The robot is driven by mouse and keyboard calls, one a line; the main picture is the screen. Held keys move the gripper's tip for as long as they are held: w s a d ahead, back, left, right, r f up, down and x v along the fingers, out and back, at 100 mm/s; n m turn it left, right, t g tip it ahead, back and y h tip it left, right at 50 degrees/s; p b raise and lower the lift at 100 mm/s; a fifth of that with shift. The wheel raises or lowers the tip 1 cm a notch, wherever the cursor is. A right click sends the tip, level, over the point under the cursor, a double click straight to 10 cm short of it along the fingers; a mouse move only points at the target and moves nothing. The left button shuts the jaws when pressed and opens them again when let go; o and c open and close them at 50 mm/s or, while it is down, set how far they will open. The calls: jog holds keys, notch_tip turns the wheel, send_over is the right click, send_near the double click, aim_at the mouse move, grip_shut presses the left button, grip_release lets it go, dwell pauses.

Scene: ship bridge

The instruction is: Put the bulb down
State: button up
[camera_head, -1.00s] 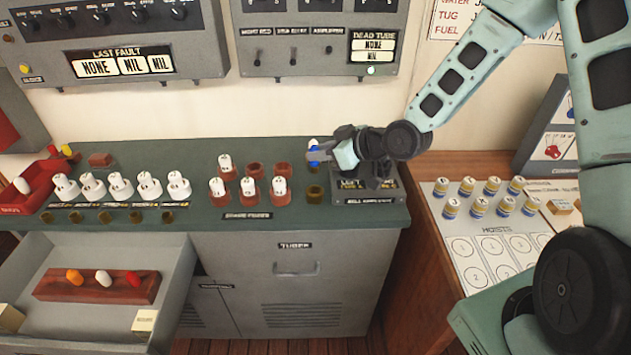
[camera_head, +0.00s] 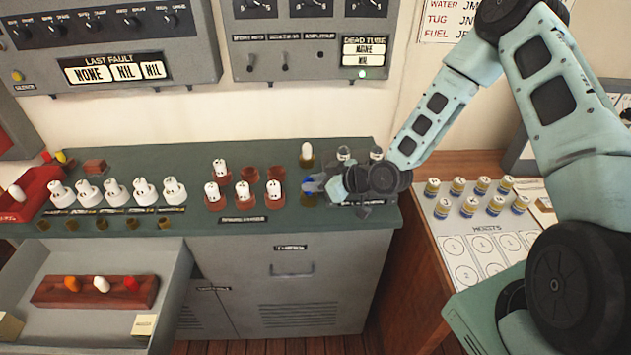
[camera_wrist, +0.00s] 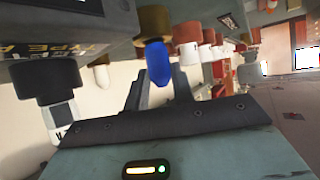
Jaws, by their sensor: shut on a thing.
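The blue bulb (camera_head: 308,182) is between the fingers of my gripper (camera_head: 316,186), at the right end of the green counter. It also shows in the wrist view (camera_wrist: 157,62), where my gripper (camera_wrist: 159,84) has one finger on either side of it. The bulb meets a brass socket (camera_wrist: 155,20) in the wrist view. That front socket (camera_head: 307,200) is partly hidden by my gripper in the head view, so I cannot tell how deep the bulb sits. A white bulb (camera_head: 306,149) stands in the brass socket just behind.
A dark tester box (camera_wrist: 70,30) stands close beside my gripper. Red-brown sockets (camera_head: 249,174), some holding white tubes (camera_head: 220,166), stand to the left. An open drawer (camera_head: 175,270) holds a rack of bulbs (camera_head: 95,291). Striped hoist pieces (camera_head: 470,206) stand on the right table.

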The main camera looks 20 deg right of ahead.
jog(key=shift+f+b, duration=0.25)
jog(key=shift+b, duration=0.05)
jog(key=o, duration=1)
jog(key=shift+c, duration=0.2)
jog(key=shift+r, duration=0.2)
jog(key=shift+r+p, duration=0.2)
jog(key=shift+p, duration=0.2)
jog(key=b+v, duration=0.3)
jog(key=v, duration=0.8)
jog(key=s+a+r+g+h, duration=0.2)
jog(key=s+a+r+g, duration=0.1)
jog(key=s, duration=0.5)
jog(key=s+a+r+g+h, duration=0.2)
jog(key=s+a, duration=0.4)
jog(key=s, duration=0.3)
jog(key=s+a+r+g+h, duration=0.3)
jog(key=s+a+r+g, duration=0.1)
jog(key=s, duration=0.4)
notch_tip(320, 180, up, 2)
jog(key=shift+s+a+r, duration=0.25)
jog(key=shift+s+a, duration=0.1)
jog(key=shift+a, duration=0.15)
